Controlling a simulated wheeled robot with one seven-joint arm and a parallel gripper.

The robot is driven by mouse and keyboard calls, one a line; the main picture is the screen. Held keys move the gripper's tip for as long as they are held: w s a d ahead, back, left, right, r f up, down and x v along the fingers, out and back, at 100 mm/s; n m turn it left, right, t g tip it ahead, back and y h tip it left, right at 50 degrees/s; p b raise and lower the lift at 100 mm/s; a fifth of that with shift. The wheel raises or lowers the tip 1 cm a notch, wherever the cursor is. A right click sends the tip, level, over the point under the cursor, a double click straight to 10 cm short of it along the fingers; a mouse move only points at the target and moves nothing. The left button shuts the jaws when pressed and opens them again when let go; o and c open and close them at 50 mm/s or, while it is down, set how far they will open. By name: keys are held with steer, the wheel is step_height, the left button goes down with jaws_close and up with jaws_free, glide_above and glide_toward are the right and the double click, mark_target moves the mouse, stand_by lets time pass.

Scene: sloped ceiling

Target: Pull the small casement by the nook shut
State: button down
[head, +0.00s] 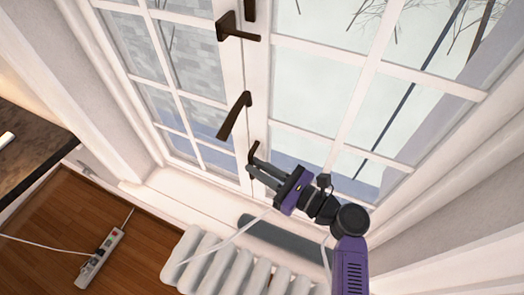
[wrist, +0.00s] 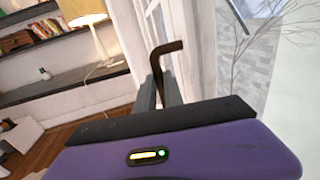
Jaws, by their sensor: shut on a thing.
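The white-framed casement (head: 318,143) with several glass panes fills the upper part of the head view. A dark handle (head: 252,151) sits low on its upright frame, and my gripper (head: 252,168) is shut on it. In the wrist view the bent dark handle (wrist: 157,62) rises between the two fingers of my gripper (wrist: 158,92). The fingers hide the handle's lower part. A longer dark lever (head: 235,114) and another dark handle (head: 236,28) sit higher on the frame. I cannot tell how wide any gap between the leaves is.
A white radiator (head: 215,262) stands below the white sill (head: 185,190). A power strip (head: 101,256) with a cable lies on the wooden floor (head: 50,225) at left. The wrist view shows a lit lamp (wrist: 83,12) and shelves with books (wrist: 35,35).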

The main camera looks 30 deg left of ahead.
steer(key=shift+s+f, duration=0.1)
steer(key=shift+s, duration=0.2)
steer(key=c, duration=1.5)
jaws_free()
steer(key=shift+s+d, duration=0.1)
steer(key=shift+o, duration=0.2)
steer(key=shift+d, duration=0.1)
steer(key=d+b, duration=0.1)
steer(key=d, duration=0.6)
steer(key=shift+s+d, duration=0.25)
steer(key=shift+s, duration=0.15)
